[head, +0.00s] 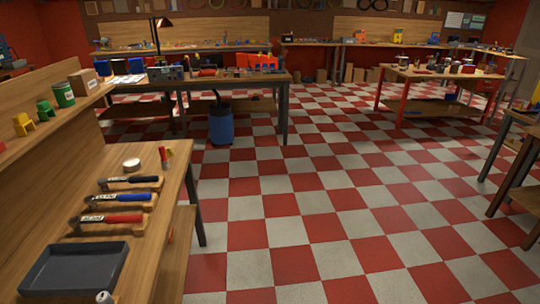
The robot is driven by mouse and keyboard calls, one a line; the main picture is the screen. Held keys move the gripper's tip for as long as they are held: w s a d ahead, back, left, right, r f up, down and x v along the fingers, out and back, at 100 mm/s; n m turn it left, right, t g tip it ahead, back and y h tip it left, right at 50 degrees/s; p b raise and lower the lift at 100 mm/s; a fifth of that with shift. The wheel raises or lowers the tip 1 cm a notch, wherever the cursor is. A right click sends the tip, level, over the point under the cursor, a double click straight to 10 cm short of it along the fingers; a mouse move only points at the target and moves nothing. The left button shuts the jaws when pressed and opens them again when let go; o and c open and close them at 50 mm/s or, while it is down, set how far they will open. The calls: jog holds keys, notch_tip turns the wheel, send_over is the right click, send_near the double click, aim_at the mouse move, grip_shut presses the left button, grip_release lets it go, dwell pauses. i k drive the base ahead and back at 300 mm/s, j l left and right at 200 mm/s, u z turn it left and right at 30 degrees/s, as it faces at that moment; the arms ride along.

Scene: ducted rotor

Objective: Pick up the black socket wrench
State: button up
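Three labelled tools lie in a row on the wooden workbench (165,205) at the left of the head view. The farthest has a black handle (143,179) and looks like the black socket wrench, though its head is too small to make out. Nearer lie a blue-handled tool (134,197) and a red-handled tool (122,218). Each lies on or beside a small wooden block. My gripper is not in view.
An empty dark tray (75,290) lies in front of the tools. A white roll (131,164) and a red-topped item (164,158) stand behind them. A blue barrel (221,124) stands by another table. The checkered floor (330,220) right of the bench is clear.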

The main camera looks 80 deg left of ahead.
aim_at(102, 182)
jog(key=u, duration=4.15)
jog(key=i+l+u, duration=0.65)
jog(key=l, duration=0.3)
jog(key=i+l+u, duration=0.45)
jog(key=l, duration=0.35)
jog(key=i+l, duration=0.15)
jog(key=l, duration=0.2)
jog(key=i+l, duration=0.1)
jog(key=l, duration=0.25)
jog(key=i+l, duration=0.15)
jog(key=l, duration=0.25)
jog(key=i+l, duration=0.1)
jog(key=l, duration=0.25)
jog(key=i+l, duration=0.15)
jog(key=l, duration=0.2)
